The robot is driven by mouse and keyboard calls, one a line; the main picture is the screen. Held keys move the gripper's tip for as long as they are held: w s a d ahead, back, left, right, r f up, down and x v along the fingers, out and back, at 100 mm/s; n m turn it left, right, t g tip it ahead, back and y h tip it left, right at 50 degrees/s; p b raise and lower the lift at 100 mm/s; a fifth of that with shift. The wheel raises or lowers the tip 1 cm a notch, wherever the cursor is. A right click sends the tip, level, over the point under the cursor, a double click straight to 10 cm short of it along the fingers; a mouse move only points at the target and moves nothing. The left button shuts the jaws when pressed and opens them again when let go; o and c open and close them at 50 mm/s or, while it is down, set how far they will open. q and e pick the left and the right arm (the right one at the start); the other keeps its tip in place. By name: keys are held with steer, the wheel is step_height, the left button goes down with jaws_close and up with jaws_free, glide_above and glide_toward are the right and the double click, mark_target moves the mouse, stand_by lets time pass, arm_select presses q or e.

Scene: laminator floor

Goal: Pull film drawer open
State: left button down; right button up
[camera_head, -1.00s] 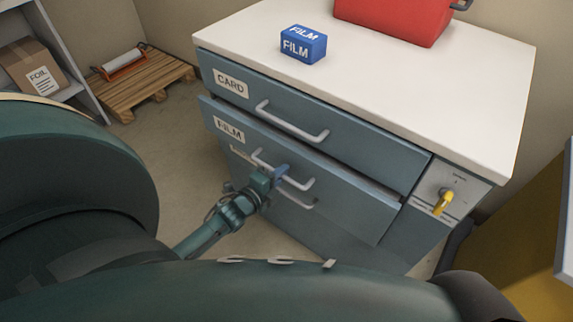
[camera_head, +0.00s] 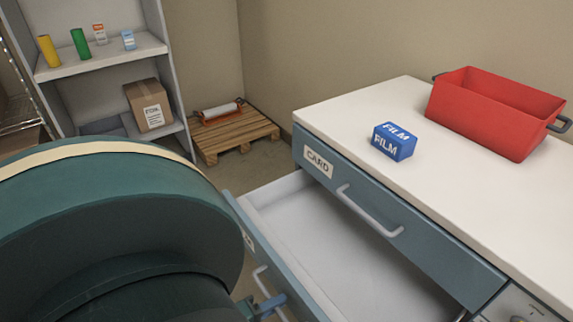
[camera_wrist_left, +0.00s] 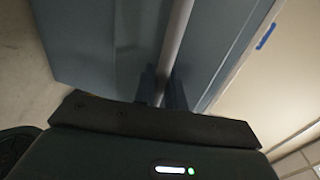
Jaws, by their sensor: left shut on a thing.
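The film drawer (camera_head: 330,240) stands well out from the cabinet below the card drawer (camera_head: 400,215), and its white inside looks empty where it shows. Its grey bar handle (camera_head: 262,284) is on the front panel at the lower edge of the head view. My left gripper (camera_head: 268,306) is at this handle, partly hidden by my arm. In the left wrist view the handle (camera_wrist_left: 176,45) runs down between the fingers of my left gripper (camera_wrist_left: 163,92), which is shut on it. My right gripper is not in view.
A blue film box (camera_head: 393,142) and a red bin (camera_head: 495,112) stand on the white cabinet top. A pallet (camera_head: 235,135) with a roller and a shelf (camera_head: 105,60) with a cardboard box are at the back left.

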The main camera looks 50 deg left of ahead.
arm_select(q)
steer(key=shift+s, duration=0.1)
steer(key=c, duration=1.5)
jaws_free()
steer(key=shift+c, duration=0.2)
steer(key=v, duration=1.3)
steer(key=shift+s+a, duration=0.1)
steer(key=shift+s, duration=0.05)
